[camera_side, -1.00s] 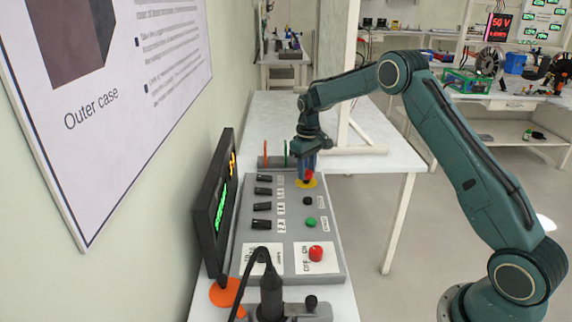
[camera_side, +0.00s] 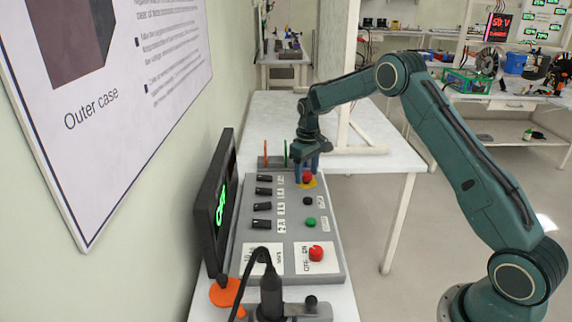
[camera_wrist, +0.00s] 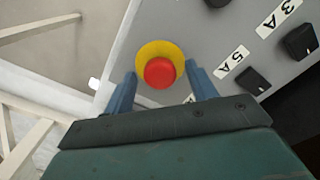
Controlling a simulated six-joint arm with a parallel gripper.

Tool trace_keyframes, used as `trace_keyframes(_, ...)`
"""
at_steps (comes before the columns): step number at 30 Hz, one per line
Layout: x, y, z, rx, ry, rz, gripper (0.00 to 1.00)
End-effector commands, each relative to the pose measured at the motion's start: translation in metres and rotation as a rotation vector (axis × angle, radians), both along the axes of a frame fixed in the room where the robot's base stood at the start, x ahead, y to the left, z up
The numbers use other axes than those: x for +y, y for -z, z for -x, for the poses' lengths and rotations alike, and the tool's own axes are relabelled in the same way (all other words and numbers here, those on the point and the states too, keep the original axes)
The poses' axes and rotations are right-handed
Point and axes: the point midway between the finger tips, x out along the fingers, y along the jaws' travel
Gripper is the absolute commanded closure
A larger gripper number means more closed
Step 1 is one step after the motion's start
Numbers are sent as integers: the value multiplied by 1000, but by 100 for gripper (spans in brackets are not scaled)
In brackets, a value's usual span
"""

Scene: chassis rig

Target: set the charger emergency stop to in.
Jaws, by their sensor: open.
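The charger emergency stop (camera_side: 308,178) is a red button on a yellow ring at the far right corner of the grey charger panel (camera_side: 332,268). In the wrist view the red button (camera_wrist: 159,73) sits inside its yellow ring, between my two blue fingers. My gripper (camera_side: 308,176) is over the button, pointing down, with its fingers apart on either side. In the wrist view my gripper (camera_wrist: 163,84) is open and holds nothing. I cannot tell how far the button is pressed.
Black switches (camera_side: 263,191) line the panel's left side. A black button (camera_side: 308,201), a green button (camera_side: 310,221) and a red knob (camera_side: 316,253) lie nearer the camera. A display (camera_side: 212,205) stands at the left.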

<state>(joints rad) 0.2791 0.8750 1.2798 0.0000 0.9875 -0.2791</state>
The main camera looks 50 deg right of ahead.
Motion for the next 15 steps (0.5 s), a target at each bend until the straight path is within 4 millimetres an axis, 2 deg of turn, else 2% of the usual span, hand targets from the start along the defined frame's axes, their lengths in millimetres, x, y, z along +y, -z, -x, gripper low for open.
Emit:
trace_keyframes(8,0,-26,-1,-4,0,1,43)
trace_keyframes(15,0,-65,-1,-5,0,1,43)
